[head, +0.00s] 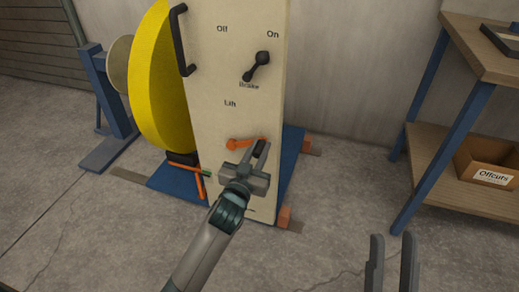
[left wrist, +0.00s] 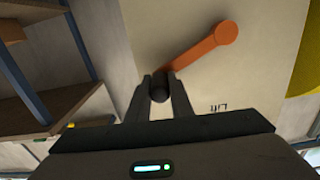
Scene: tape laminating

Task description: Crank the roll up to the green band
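The large yellow roll (head: 162,80) stands on edge at the left of a cream panel (head: 215,90). Below the "Lift" label, an orange crank (head: 243,142) slants on the panel; it also shows in the left wrist view (left wrist: 205,46). Its black handle (left wrist: 160,88) sits between the fingers of my left gripper (head: 260,150), which looks shut on it. A small green patch (head: 206,173) shows by thin orange bars (head: 184,168) at the roll's lower edge; my gripper is close to its right. My right gripper (head: 392,262) is open and empty at the lower right.
The panel carries a black brake lever (head: 257,66) between "Off" and "On", and a black bar handle (head: 180,40). A blue stand (head: 108,95) is at the left. A wooden bench with an "Offcuts" box (head: 490,160) stands right. The floor between is clear.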

